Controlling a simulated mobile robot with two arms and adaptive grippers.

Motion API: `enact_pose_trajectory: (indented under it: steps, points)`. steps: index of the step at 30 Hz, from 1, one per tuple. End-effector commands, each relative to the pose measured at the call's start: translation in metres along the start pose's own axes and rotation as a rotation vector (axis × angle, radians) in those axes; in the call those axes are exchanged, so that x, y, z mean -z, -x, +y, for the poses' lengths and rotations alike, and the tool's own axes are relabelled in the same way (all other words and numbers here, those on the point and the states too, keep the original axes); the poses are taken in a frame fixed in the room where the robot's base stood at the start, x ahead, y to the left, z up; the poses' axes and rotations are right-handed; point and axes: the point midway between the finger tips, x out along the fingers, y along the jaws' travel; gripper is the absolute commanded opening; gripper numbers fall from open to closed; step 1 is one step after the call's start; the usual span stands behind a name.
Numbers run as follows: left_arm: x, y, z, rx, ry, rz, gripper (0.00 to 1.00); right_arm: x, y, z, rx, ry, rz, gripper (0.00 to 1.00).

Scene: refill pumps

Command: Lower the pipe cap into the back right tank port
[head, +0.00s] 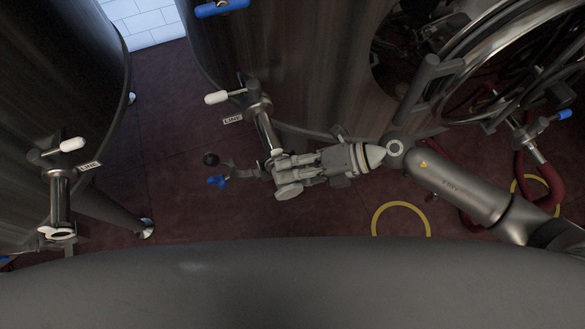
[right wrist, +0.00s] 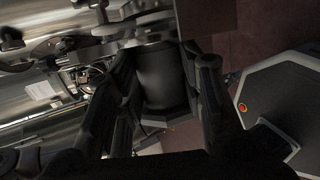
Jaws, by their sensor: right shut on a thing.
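The back right tank port (head: 264,128) is a steel pipe with a white-handled valve on the tank at the middle of the head view. My right gripper (head: 283,175) reaches in from the right, its fingertips at the port's lower end. It is shut on the pipe cap (right wrist: 160,78), which appears in the right wrist view as a dark grey cylinder between the fingers. In the head view the fingers largely hide the cap, and I cannot tell whether it touches the port. My left gripper is not in view.
Another tank port (head: 60,200) with an open ring end stands at the left. A large tank (head: 320,65) rises behind. A hose reel (head: 510,65) and red hose (head: 535,180) are at the right.

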Motion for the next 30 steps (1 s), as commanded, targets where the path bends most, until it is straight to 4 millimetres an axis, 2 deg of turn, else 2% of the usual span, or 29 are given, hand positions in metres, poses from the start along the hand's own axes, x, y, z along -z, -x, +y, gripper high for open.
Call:
enact_pose_trajectory:
  steps: [17,18,23,30]
  points:
    - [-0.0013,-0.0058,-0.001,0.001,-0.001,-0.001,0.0,0.0041,-0.0051,-0.0124,0.008,-0.002,0.005,0.0]
    - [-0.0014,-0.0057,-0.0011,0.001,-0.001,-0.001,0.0,0.0044,-0.0051,-0.0125,0.008,-0.002,0.006,0.4]
    - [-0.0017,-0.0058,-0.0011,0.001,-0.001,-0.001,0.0,0.0052,-0.0051,-0.0129,0.009,-0.003,0.008,0.6]
    - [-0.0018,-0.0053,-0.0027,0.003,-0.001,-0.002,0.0,0.0034,-0.0043,-0.0104,0.005,-0.002,0.005,0.61]
